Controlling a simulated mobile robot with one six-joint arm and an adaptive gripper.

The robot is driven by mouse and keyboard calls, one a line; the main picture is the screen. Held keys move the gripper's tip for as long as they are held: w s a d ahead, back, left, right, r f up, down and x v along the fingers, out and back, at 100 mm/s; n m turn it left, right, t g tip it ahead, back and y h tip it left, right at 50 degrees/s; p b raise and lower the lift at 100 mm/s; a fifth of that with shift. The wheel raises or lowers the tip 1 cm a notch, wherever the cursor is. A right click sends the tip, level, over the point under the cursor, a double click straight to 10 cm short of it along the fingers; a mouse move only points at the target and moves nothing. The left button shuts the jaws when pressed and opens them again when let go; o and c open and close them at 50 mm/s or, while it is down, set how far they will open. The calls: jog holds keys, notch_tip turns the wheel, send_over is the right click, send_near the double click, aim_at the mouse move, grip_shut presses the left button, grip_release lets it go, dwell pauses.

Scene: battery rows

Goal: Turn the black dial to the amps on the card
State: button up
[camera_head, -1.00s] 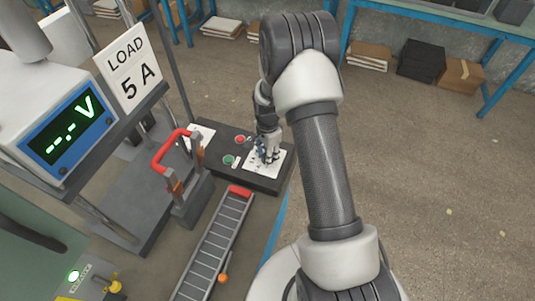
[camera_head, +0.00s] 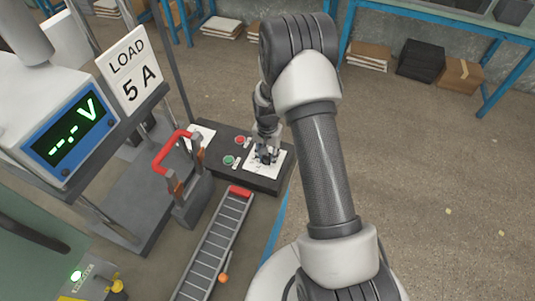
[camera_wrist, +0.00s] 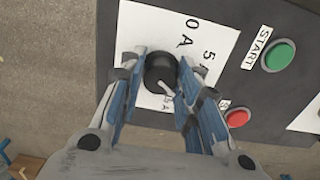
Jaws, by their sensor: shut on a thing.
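The card (camera_head: 125,68) stands at the upper left in the head view and reads LOAD 5 A. The black dial (camera_wrist: 160,69) sits on a white scale plate (camera_wrist: 207,30) on the dark control panel. My gripper (camera_wrist: 160,80) is shut on the dial, with a blue-grey finger on each side of it. A light pointer mark shows on the dial's lower right. The plate's figures 0 A and 5 A show beside it; other markings are partly hidden by the fingers. In the head view my gripper (camera_head: 266,152) is over the plate.
A green START button (camera_wrist: 278,55) and a red button (camera_wrist: 237,117) are beside the scale plate. A meter (camera_head: 70,135) shows "--.- V".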

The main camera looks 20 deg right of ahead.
jog(key=n, duration=0.5)
jog(key=shift+n, duration=0.3)
jog(key=n, duration=0.5)
jog(key=shift+p, duration=0.35)
jog(key=shift+n, duration=0.3)
jog(key=o, duration=1.1)
jog(key=shift+c, duration=0.2)
notch_tip(320, 180, up, 12)
